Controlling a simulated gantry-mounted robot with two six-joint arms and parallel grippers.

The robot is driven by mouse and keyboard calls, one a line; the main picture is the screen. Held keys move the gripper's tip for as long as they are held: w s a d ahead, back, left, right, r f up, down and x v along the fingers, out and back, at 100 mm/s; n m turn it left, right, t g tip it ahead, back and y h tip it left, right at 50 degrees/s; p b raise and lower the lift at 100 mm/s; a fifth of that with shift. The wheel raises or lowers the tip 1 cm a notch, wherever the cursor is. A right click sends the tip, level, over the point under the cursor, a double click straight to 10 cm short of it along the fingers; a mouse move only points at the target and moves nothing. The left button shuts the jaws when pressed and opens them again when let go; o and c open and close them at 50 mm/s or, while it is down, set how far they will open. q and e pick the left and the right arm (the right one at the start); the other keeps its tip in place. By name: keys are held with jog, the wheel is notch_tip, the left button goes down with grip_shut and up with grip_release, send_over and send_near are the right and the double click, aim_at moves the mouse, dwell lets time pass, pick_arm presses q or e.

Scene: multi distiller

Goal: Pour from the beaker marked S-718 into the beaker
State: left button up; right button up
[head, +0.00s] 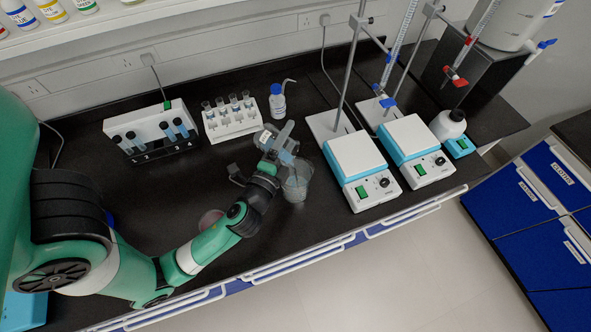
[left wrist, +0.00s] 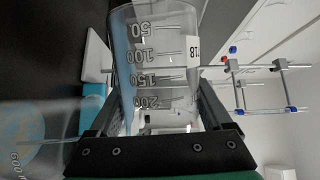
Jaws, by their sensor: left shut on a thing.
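My left gripper (head: 272,140) is shut on a clear graduated beaker (left wrist: 158,60) and holds it above the bench. Its label shows only partly and ends in 18. The held beaker is tipped far onto its side, with pale blue liquid along its lower wall in the left wrist view. A second clear beaker (head: 297,186) stands upright on the bench just below the held one. It also shows at the lower left of the left wrist view (left wrist: 35,155), with a pale bluish patch inside. My right gripper is out of view.
Two blue-and-white hotplates (head: 357,158) (head: 411,139) with stands are to the right. A white rack of vials (head: 231,120), a wash bottle (head: 277,104) and a numbered tube holder (head: 152,131) stand behind. The bench between the tube holder and my left arm is mostly clear.

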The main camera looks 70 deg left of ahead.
pick_arm(q)
jog(key=shift+d+r+m, duration=0.1)
jog(key=shift+d+m, duration=0.05)
jog(key=shift+m, duration=0.25)
